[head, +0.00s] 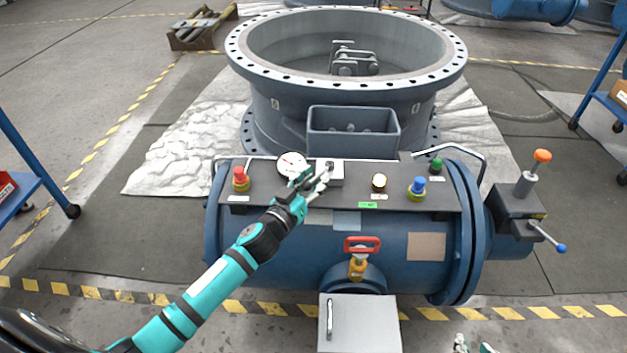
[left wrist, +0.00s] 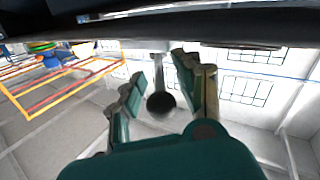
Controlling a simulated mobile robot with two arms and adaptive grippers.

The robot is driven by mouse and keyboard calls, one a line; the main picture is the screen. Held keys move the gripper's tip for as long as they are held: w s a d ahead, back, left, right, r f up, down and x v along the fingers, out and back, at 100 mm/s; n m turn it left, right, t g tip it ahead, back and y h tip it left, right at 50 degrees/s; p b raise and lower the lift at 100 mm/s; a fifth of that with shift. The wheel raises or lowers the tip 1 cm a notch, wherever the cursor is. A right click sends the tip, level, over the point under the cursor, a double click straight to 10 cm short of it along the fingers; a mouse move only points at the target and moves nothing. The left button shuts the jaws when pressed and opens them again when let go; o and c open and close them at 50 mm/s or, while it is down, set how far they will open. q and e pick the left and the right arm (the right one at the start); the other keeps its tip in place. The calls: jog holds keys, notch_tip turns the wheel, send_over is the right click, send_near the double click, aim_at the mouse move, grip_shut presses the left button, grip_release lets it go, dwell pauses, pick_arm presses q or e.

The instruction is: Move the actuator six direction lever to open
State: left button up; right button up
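A light grey box (head: 335,180) with a dark, short direction lever sits on the dark top panel of the blue actuator (head: 310,240). My left gripper (head: 318,182) is at this box in the head view and partly covers the lever. In the left wrist view, a grey stem with a dark round knob (left wrist: 161,105) stands between the two fingers of the left gripper (left wrist: 165,85). Gaps show on both sides of the knob, so the gripper is open around it. My right gripper (head: 474,345) is at the bottom edge, cut off, its tips apart. Any lever markings are too small to read.
A big round valve body (head: 270,105) stands behind. A white box (head: 360,325) is in front.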

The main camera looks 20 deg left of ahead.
pick_arm(q)
grip_shut()
dwell(0.3)
